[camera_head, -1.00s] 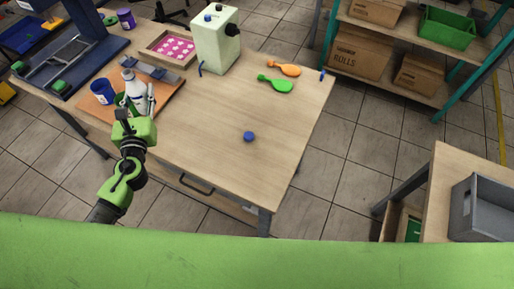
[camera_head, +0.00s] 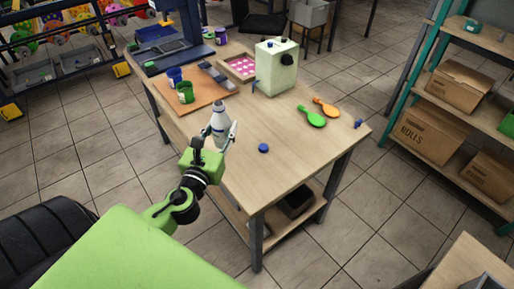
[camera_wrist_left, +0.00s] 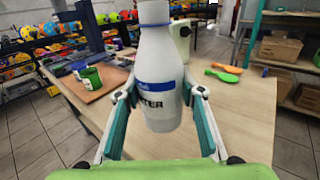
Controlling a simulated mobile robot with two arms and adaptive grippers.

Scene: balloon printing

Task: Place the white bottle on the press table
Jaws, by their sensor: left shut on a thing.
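The white bottle (camera_head: 219,116) has a blue band and dark lettering, seen in the left wrist view (camera_wrist_left: 160,72). My left gripper (camera_head: 217,134) is shut around its body, one finger on each side. It holds the bottle roughly upright by the near left edge of the wooden table (camera_head: 255,175), clear of the brown board. A blue press (camera_head: 180,22) stands on the table's far left end. My right gripper is not in view.
A blue cup (camera_head: 174,76) and a green cup (camera_head: 185,92) stand on the brown board (camera_head: 203,92). Shelves with boxes (camera_head: 430,130) stand right.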

